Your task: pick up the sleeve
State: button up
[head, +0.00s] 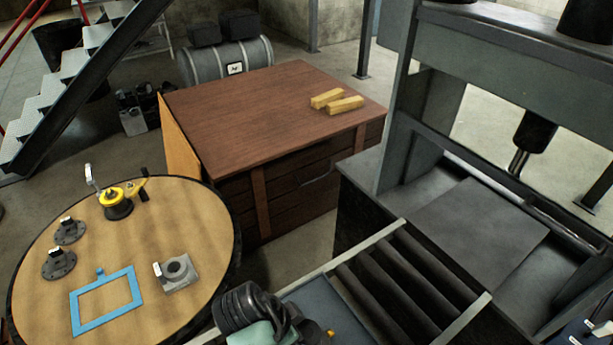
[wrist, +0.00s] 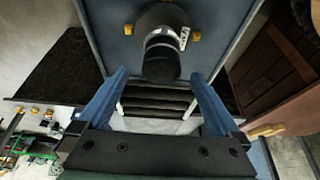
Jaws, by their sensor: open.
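A short dark cylinder with a light band and a white marked label, which looks like the sleeve (wrist: 162,52), is at the top centre of the wrist view. It sits against a blue-grey plate (wrist: 112,52) with yellow knobs on both sides of it. My gripper (wrist: 158,74) is open, its two blue fingers spread left and right of the sleeve's near end. The sleeve lies beyond or between the fingertips; I cannot tell which. I see no contact. In the head view I cannot make out the sleeve; dark and teal parts cover part of the blue-grey plate (head: 345,318).
A roller conveyor (head: 400,280) borders the plate, with a press (head: 490,100) behind. A round table (head: 190,210) at left bears flanges, a blue frame (head: 76,312) and a grey block (head: 178,273). A wooden chest (head: 240,110) carries two yellow bars (head: 345,105).

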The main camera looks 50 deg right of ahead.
aim_at(306, 333)
jog(key=shift+p+x, duration=0.4)
jog(key=shift+x, duration=0.4)
jog(key=shift+p+x, duration=0.45)
jog(key=shift+x, duration=1.65)
jog(key=shift+w+d+r, duration=0.1)
jog(key=c, duration=1.6)
jog(key=shift+r, duration=0.1)
